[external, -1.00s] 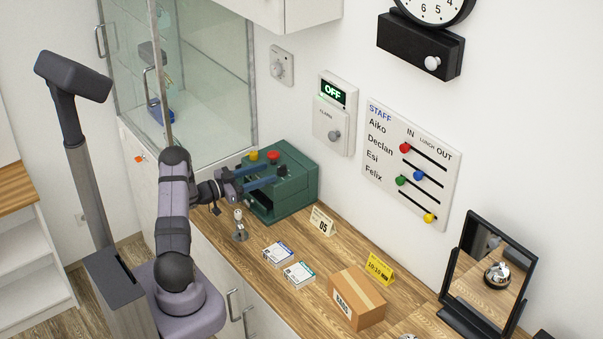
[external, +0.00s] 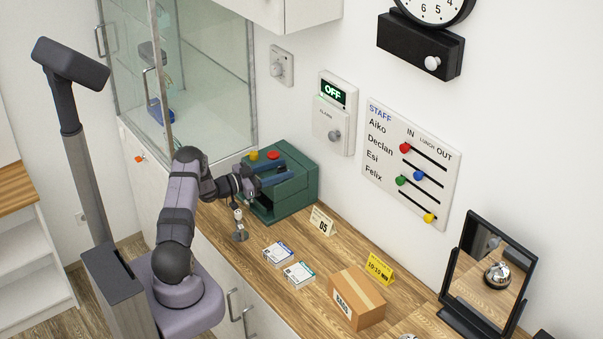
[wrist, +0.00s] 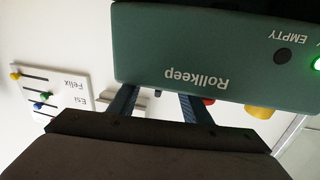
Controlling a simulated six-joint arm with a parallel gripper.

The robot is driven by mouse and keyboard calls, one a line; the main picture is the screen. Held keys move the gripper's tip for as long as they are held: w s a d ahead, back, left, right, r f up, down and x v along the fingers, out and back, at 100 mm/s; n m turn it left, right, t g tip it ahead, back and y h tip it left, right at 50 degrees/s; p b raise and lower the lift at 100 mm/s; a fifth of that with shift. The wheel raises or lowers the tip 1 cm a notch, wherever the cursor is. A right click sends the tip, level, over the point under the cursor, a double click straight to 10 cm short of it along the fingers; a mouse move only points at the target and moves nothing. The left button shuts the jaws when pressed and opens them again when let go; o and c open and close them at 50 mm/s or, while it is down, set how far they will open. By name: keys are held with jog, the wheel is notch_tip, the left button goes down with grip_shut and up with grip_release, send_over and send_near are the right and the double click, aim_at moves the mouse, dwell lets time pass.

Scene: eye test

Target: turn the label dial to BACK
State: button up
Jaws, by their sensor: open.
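The green Rollkeep machine (external: 300,195) stands on the wooden counter against the wall, with a red knob (external: 273,155) and a yellow knob (external: 253,156) on top. In the wrist view its green face (wrist: 220,45) fills the upper right, with upside-down lettering "Rollkeep" and "EMPTY", a dark round spot (wrist: 283,56) and a lit green light (wrist: 316,63). I cannot make out a dial marked BACK. My gripper (external: 273,177) is at the machine's front left. Its two fingers are apart in the wrist view (wrist: 160,97), with nothing seen held. Contact with the machine is unclear.
A small metal stand (external: 240,230) is just below my gripper. A glass cabinet (external: 200,85) stands behind. The staff board (external: 411,165) hangs on the wall.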

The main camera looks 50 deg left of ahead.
jog(key=shift+w, duration=0.3)
jog(key=c, duration=1)
jog(key=shift+d, duration=0.1)
jog(key=shift+c, duration=0.2)
jog(key=shift+n+y, duration=0.6)
jog(key=shift+y, duration=0.3)
jog(key=o, duration=1)
jog(key=shift+o, duration=0.2)
jog(key=shift+s, duration=0.1)
